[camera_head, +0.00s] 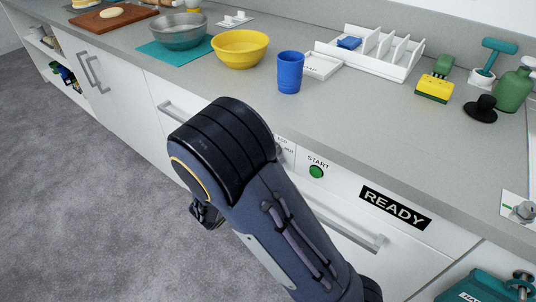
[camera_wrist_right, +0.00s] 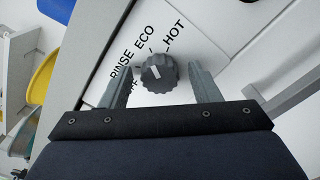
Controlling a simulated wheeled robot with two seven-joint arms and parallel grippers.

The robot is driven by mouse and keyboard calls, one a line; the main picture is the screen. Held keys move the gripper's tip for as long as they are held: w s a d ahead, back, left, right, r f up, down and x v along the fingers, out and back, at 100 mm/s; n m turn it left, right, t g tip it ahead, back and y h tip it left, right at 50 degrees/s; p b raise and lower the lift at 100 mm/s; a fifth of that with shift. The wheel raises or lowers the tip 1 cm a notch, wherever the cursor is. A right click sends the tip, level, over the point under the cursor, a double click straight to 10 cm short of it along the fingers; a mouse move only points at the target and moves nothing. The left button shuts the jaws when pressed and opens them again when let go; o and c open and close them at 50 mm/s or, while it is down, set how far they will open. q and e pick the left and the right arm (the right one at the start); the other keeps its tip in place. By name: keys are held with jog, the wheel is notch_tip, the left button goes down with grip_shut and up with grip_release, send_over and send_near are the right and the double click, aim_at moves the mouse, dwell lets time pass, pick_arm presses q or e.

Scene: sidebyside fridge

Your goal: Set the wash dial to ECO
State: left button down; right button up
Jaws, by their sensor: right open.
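The wash dial (camera_wrist_right: 158,73) is a dark grey ribbed knob on a white panel (camera_wrist_right: 205,50), seen in the right wrist view. Labels OFF, RINSE, ECO and HOT are printed around it. ECO (camera_wrist_right: 145,33) is above it and HOT (camera_wrist_right: 174,36) is above right. A white mark sits on the left part of the knob's face; I cannot tell exactly which label it points at. My right gripper (camera_wrist_right: 160,86) is open, one finger on each side of the dial, with gaps showing. My left gripper is not in view.
The appliance front has a green START button (camera_head: 316,172), a READY display (camera_head: 395,208) and a handle (camera_head: 345,232). On the counter above stand a blue cup (camera_head: 290,72), a yellow bowl (camera_head: 240,49) and a white rack (camera_head: 370,53).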

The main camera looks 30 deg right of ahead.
jog(key=shift+a, duration=0.1)
jog(key=v, duration=0.7)
jog(key=shift+a, duration=0.3)
jog(key=shift+s, duration=0.15)
